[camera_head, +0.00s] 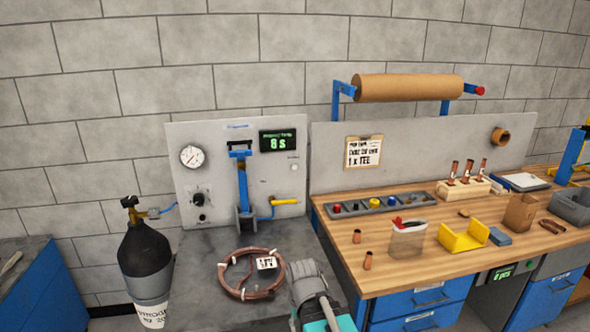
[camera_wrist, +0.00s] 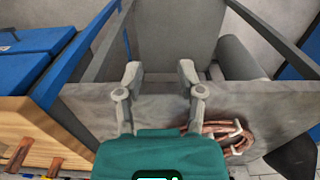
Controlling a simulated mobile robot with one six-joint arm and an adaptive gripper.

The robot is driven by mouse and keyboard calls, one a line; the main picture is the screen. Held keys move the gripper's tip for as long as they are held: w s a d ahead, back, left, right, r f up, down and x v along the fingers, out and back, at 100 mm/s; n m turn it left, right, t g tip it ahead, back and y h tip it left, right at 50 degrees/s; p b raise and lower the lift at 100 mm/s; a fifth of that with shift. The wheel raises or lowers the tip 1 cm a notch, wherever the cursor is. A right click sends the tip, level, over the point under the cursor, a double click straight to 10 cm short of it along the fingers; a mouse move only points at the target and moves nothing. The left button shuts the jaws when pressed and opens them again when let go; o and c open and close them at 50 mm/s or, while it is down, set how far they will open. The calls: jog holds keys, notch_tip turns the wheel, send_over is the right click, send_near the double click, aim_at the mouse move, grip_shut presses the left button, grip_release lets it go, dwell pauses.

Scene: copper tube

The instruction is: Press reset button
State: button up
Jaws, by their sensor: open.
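A grey test panel (camera_head: 220,137) stands against the wall at the back of the grey bench. It carries a round gauge (camera_head: 192,156), a lit green display reading "8 s" (camera_head: 280,141), a black knob (camera_head: 198,199) and a yellow-handled valve (camera_head: 285,202). A small pale round spot (camera_head: 294,168) below the display looks like a button; its label is too small to read. My gripper (camera_wrist: 160,72) is open and empty in the wrist view, its two grey fingers apart above the bench. In the head view my arm is low in front of the bench; the fingertips cannot be made out.
A copper tube coil (camera_head: 252,273) lies on the grey bench (camera_head: 205,275) and also shows in the wrist view (camera_wrist: 228,138). A black gas cylinder (camera_head: 145,255) stands at left. The wooden workbench (camera_head: 450,255) at right holds fittings, bins and a paper roll (camera_head: 408,88) above.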

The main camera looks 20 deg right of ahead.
grip_shut()
dwell(1.1)
